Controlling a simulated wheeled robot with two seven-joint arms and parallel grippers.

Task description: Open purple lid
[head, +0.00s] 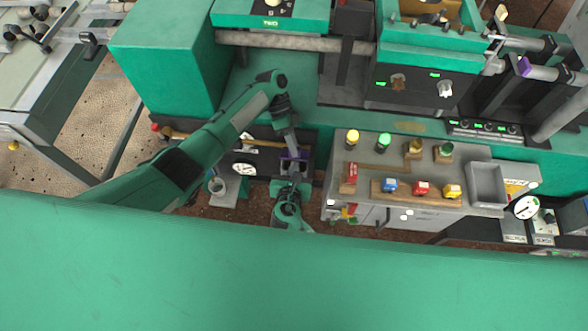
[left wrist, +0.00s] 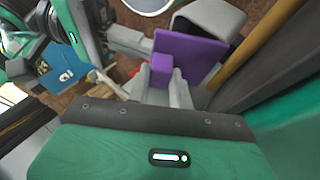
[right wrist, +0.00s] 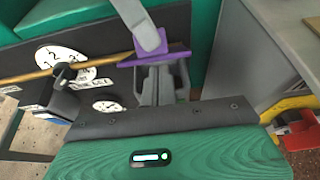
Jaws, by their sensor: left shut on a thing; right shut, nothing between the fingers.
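The purple lid (head: 293,154) is at the low dark unit left of the grey cabinet in the head view. In the left wrist view the lid (left wrist: 195,58) is a flat purple panel with a small purple block on it. My left gripper (left wrist: 162,82) is shut on that block. In the right wrist view the lid (right wrist: 165,56) shows edge-on, with a grey finger coming down to it from above. My right gripper (right wrist: 160,88) is shut and empty, close in front of the lid. Whether it touches the lid cannot be told.
The grey cabinet (head: 345,205) with coloured plugs stands right of my grippers. A yellow-brown rod (right wrist: 40,74) and round dials (right wrist: 60,58) lie left of the lid in the right wrist view. A green machine (head: 160,60) stands at the back left.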

